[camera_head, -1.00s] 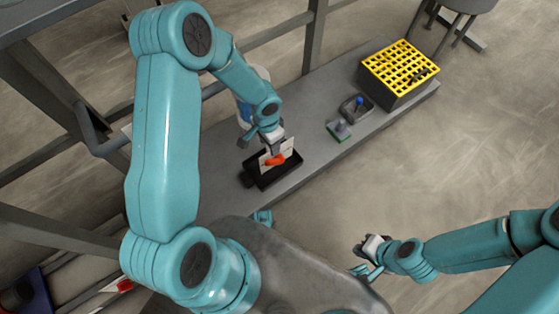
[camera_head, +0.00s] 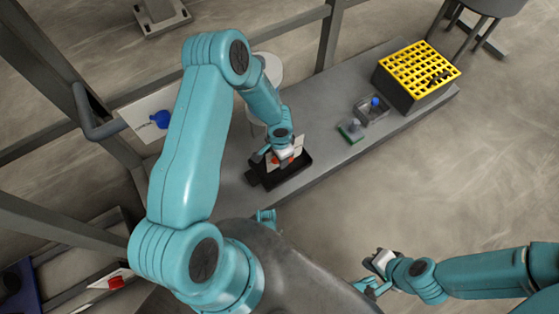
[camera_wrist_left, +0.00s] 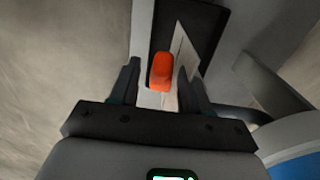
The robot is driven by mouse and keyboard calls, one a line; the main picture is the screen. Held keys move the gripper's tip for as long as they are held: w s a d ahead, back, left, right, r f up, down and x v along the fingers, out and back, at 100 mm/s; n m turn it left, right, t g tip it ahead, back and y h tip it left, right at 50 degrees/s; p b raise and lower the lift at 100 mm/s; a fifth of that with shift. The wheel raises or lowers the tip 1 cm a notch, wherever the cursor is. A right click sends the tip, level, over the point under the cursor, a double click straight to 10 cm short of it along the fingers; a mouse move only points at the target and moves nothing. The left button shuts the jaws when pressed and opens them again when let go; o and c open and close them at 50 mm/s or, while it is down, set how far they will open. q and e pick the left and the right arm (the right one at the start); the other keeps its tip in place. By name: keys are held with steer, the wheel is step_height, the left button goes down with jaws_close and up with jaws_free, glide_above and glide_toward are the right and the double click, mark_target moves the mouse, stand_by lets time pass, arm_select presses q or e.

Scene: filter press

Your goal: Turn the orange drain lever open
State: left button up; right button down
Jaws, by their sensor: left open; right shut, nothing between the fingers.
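The orange drain lever (camera_wrist_left: 161,71) shows in the left wrist view between the two dark fingers of my left gripper (camera_wrist_left: 158,85), which is open around it. I cannot tell whether a finger touches it. A pale plate stands just right of the lever. In the head view my left gripper (camera_head: 281,156) is above a black tray (camera_head: 262,180) on the grey bench, and only a little of the orange lever (camera_head: 276,160) shows beside it. My right gripper (camera_head: 374,272) is shut and empty, low over the floor, away from the bench.
On the bench (camera_head: 330,160) stand a green-based block (camera_head: 351,130), a small grey tray with a blue knob (camera_head: 375,102) and a yellow-topped rack (camera_head: 420,68). A white cylinder is partly hidden behind my left arm. A blue handle (camera_head: 160,119) sits on a white panel at left. Frame posts stand behind.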

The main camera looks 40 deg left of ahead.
arm_select(q)
steer(key=shift+f, duration=0.9)
jaws_close()
steer(key=shift+r, duration=0.1)
